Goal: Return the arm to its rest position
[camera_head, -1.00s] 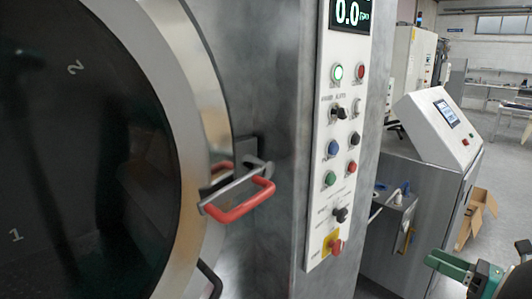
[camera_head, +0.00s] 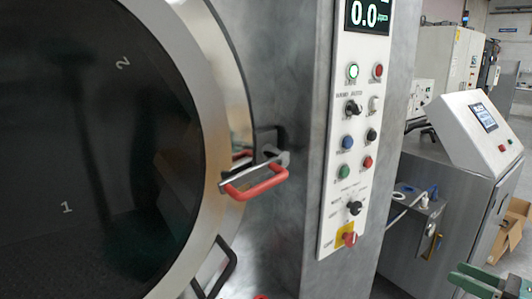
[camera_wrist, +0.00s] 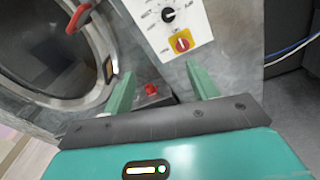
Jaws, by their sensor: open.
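My gripper (camera_wrist: 162,92) shows in the wrist view with its two green fingers spread apart and nothing between them. It faces the washer's front, below the control panel. In the head view green parts of my gripper (camera_head: 478,282) show at the lower right corner, cut off by the frame. The gripper is clear of the washer's red door handle (camera_head: 255,185) and of the control panel (camera_head: 358,140).
The washer's round dark door (camera_head: 90,150) fills the left. The panel carries buttons, knobs and a red switch (camera_wrist: 182,44) on yellow. A red button (camera_wrist: 151,88) sits lower. A grey cabinet (camera_head: 445,185) with a tilted screen stands right.

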